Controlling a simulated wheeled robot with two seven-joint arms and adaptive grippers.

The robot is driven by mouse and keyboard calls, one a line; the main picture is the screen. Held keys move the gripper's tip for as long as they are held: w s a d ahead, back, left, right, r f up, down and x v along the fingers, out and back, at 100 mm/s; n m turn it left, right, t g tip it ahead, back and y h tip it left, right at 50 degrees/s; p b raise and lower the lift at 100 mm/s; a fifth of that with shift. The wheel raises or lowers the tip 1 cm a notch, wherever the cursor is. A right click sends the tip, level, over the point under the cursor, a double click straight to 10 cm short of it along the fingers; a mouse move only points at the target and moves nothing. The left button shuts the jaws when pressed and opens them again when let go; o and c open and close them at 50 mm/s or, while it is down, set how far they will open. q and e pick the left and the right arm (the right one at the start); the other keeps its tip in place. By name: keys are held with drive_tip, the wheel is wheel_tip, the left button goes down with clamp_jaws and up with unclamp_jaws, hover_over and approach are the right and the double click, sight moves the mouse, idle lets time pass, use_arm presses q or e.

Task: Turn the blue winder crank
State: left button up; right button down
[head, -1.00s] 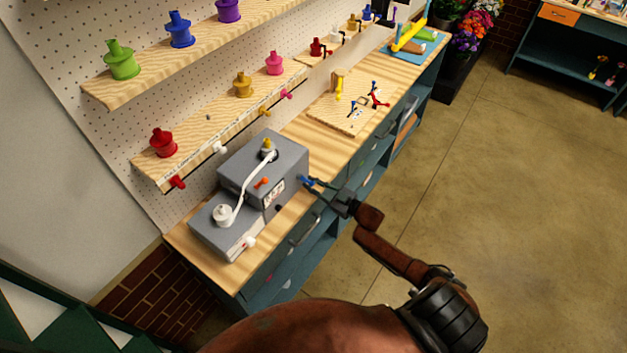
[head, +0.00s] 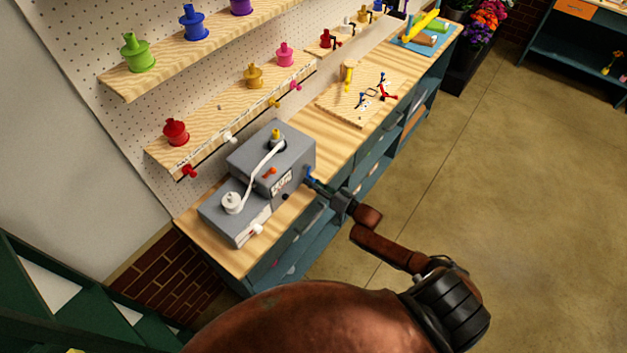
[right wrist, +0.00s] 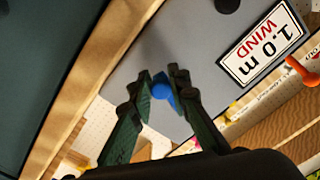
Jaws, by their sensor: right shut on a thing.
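The grey winder box (head: 285,150) stands on the near end of the wooden bench. Its blue crank (head: 308,173) sticks out of the right side of the box, mostly hidden by my fingers in the head view. My right gripper (head: 315,182) is at the crank. In the right wrist view the gripper (right wrist: 163,82) is shut on the round blue crank knob (right wrist: 162,92), which sits between the dark green fingertips. A white label (right wrist: 262,44) on the box reads "1.0 m WIND". My left gripper is not in view.
An orange lever (head: 268,171) and a white spool (head: 232,202) are on the winder, with a white strip running up to a yellow-topped post (head: 276,135). A wooden board (head: 355,103) with small tools lies farther along the bench. The floor at right is clear.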

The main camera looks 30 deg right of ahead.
drive_tip(key=shift+a+r+m, duration=0.15)
drive_tip(key=shift+r+m, duration=0.2)
drive_tip(key=shift+m, duration=0.35)
drive_tip(key=c, duration=2.2)
unclamp_jaws()
drive_tip(key=o, duration=0.4)
drive_tip(key=shift+s+f, duration=0.1)
drive_tip(key=shift+c, duration=0.2)
drive_tip(key=shift+a, duration=0.1)
drive_tip(key=shift+s+f, duration=0.1)
